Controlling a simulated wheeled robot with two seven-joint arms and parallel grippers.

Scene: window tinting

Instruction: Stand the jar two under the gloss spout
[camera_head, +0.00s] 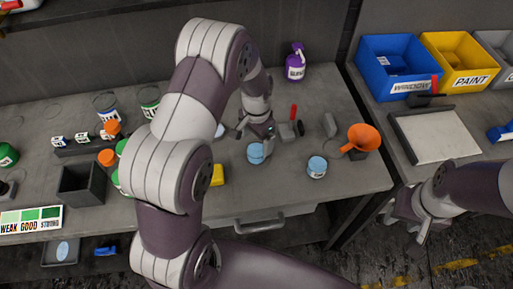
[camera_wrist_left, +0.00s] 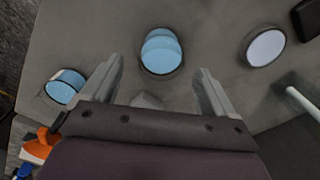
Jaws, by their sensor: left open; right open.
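My left gripper (camera_head: 256,136) is open over the bench, just behind a light-blue-topped jar (camera_head: 256,154). In the left wrist view the open fingers (camera_wrist_left: 160,78) point toward this jar (camera_wrist_left: 161,52), which lies ahead of the gap and is not held. A second blue jar (camera_head: 317,167) with a white label stands to its right; it also shows in the wrist view (camera_wrist_left: 65,87). A paler round top (camera_head: 219,130) is partly hidden by my arm. I cannot read which jar is two, nor identify the gloss spout. My right gripper (camera_head: 407,226) is open and empty beyond the bench's right end.
An orange funnel (camera_head: 362,138) stands at the bench's right end. A purple bottle (camera_head: 296,63) stands at the back. A yellow block (camera_head: 217,175) is near the front edge. A grey bin (camera_head: 82,184) is at left.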

